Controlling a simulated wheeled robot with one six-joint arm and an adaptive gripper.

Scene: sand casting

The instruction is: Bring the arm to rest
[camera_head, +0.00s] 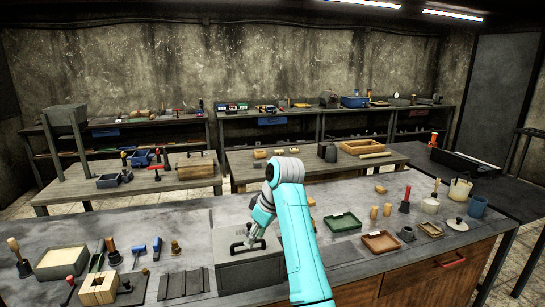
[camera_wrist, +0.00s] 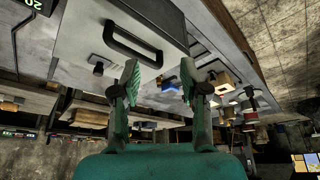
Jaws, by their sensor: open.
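My arm reaches up from the bottom edge of the head view, with a teal link and a grey wrist. My gripper (camera_head: 254,232) points down over a grey metal box with a black handle (camera_head: 250,247). In the wrist view my gripper (camera_wrist: 165,85) shows two green finger pads spread apart, with nothing between them. The grey box (camera_wrist: 85,50) and its black handle (camera_wrist: 132,45) lie beyond the fingertips there, and the fingers look apart from the handle.
A green tray (camera_head: 343,222) and a brown tray (camera_head: 381,242) lie right of the arm. A sand-filled box (camera_head: 62,262), a wooden block mould (camera_head: 98,289) and several hand tools stand on the left. Worktables and shelves stand behind.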

